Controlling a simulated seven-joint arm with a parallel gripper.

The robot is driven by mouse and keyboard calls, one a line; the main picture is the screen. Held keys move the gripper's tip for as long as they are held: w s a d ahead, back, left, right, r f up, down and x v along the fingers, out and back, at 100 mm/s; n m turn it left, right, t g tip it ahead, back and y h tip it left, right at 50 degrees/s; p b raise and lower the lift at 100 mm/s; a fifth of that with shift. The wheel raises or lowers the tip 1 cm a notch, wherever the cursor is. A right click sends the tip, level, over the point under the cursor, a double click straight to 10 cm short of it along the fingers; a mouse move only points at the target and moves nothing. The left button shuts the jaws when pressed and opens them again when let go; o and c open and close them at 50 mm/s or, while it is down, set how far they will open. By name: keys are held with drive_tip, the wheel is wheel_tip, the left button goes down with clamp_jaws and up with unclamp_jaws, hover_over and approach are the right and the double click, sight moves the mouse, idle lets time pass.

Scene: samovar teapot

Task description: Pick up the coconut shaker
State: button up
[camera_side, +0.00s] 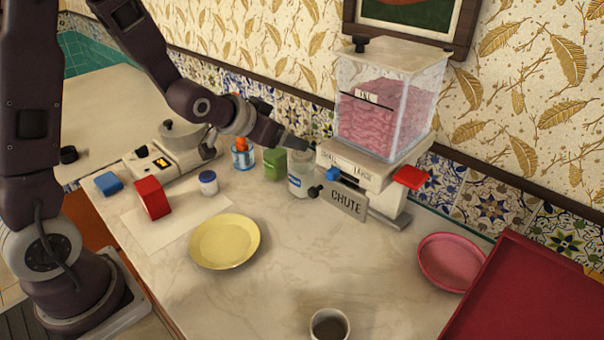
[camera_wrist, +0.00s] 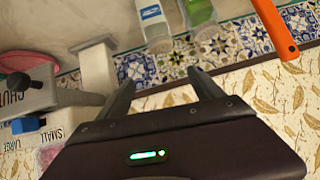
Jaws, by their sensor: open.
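No label clearly reads coconut. A whitish shaker-like jar with a blue label (camera_side: 299,184) stands upright on the counter beside the dispenser. In the wrist view, a similar blue-labelled jar (camera_wrist: 154,28) shows at the top edge, beyond the fingertips. My gripper (camera_side: 308,149) is close above the jar in the side view, on its wall side. In the wrist view my gripper (camera_wrist: 163,84) has its two fingers spread, with only wall tiles between them. The jar's top is partly hidden by the arm in the side view.
A green container (camera_side: 275,165) and a glass with an orange item (camera_side: 243,158) stand left of the jar. The dispenser with a CHUTE sign (camera_side: 345,201) is close on the right. A yellow plate (camera_side: 224,241) lies in front; the counter around it is mostly clear.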

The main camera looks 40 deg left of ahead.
drive_tip(key=t, duration=0.1)
hover_over(295, 170)
drive_tip(key=s, duration=0.2)
wheel_tip(295, 170, down, 6)
drive_tip(key=f, duration=0.2)
drive_tip(key=f+t, duration=0.1)
drive_tip(key=f, duration=0.1)
drive_tip(key=w+f+t+h, duration=0.1)
drive_tip(key=f, duration=0.1)
drive_tip(key=shift+w+f, duration=0.1)
drive_tip(key=shift+f, duration=0.3)
drive_tip(key=x, duration=0.7)
drive_tip(key=shift+a, duration=0.1)
clamp_jaws()
